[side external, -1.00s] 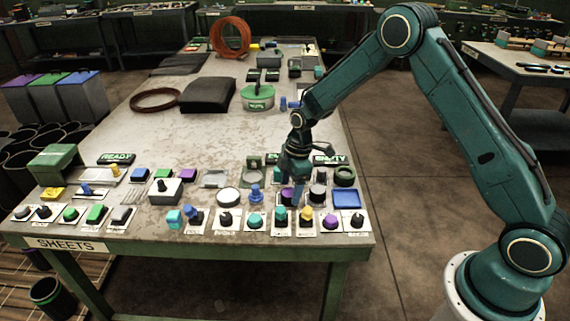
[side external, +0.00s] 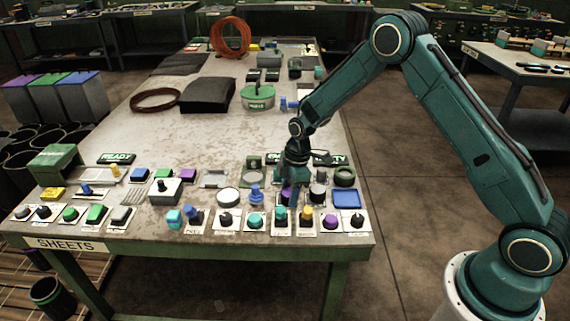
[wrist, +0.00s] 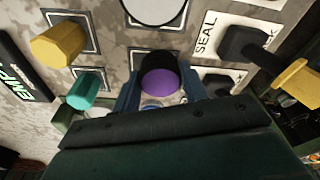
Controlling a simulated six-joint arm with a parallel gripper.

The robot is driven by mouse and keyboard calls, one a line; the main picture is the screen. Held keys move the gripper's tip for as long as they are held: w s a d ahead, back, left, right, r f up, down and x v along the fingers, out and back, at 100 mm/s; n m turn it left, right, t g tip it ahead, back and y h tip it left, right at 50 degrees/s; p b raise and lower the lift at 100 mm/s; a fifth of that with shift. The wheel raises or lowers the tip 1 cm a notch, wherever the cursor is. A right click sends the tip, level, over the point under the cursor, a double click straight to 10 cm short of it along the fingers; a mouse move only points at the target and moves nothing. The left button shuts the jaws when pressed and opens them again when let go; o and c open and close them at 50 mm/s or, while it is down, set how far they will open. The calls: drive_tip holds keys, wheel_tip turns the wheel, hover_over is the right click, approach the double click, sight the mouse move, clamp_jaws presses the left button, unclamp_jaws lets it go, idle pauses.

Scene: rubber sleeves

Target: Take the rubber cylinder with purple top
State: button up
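The rubber cylinder with purple top (wrist: 159,82) is black-sided and sits between the two blue fingers of my gripper (wrist: 160,100) in the wrist view. One finger stands on each side, close to its wall; whether they touch it is not clear. In the side view my gripper (side external: 290,188) points down at the front right of the table, and a bit of the purple top (side external: 286,194) shows by the fingers. The cylinder's lower part is hidden by the gripper.
Several small coloured pieces on labelled plates crowd the table's front, including a blue piece (side external: 255,193) left of my gripper and a black cylinder (side external: 318,192) right of it. A white disc (wrist: 155,8) lies near in the wrist view. The table's middle (side external: 200,140) is clear.

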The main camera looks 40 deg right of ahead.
drive_tip(key=shift+r, duration=0.2)
drive_tip(key=shift+c, duration=0.2)
wheel_tip(320, 180, up, 20)
drive_tip(key=shift+f, duration=0.15)
idle(0.5)
idle(0.5)
